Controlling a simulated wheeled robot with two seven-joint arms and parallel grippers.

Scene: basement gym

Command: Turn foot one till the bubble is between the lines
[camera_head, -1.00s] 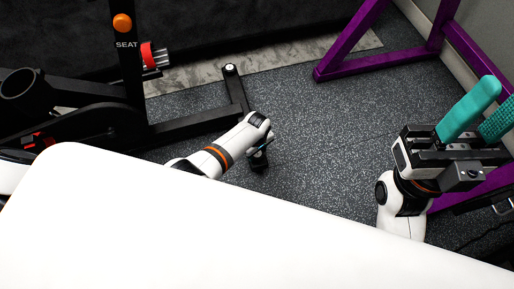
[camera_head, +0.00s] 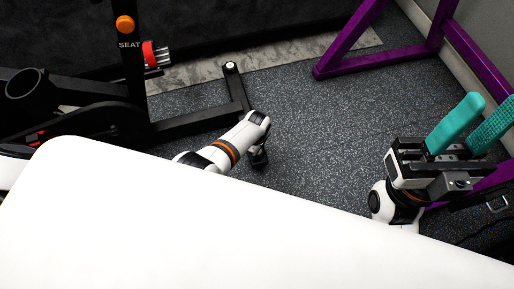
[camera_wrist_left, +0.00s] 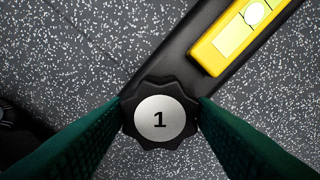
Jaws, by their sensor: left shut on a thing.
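Foot one (camera_wrist_left: 160,122) is a black lobed knob with a pale disc marked 1, in the middle of the left wrist view. My left gripper (camera_head: 259,157) has its two dark green fingers on either side of the knob and is shut on it. A yellow level (camera_wrist_left: 222,46) lies on the black bar (camera_wrist_left: 185,62) beyond the knob. Its pale vial is cut off by the top edge. A round bubble (camera_wrist_left: 254,13) shows near that edge, by a dark line; I cannot tell whether it is between both lines. My right gripper (camera_head: 488,112) is open and empty, its teal fingers apart.
The black exercise bike frame (camera_head: 135,80) stands at the left, its foot bar (camera_head: 195,122) on the speckled floor (camera_head: 310,140). A purple rack (camera_head: 378,64) stands at the right. A white surface (camera_head: 180,225) fills the front. Floor between bike and rack is clear.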

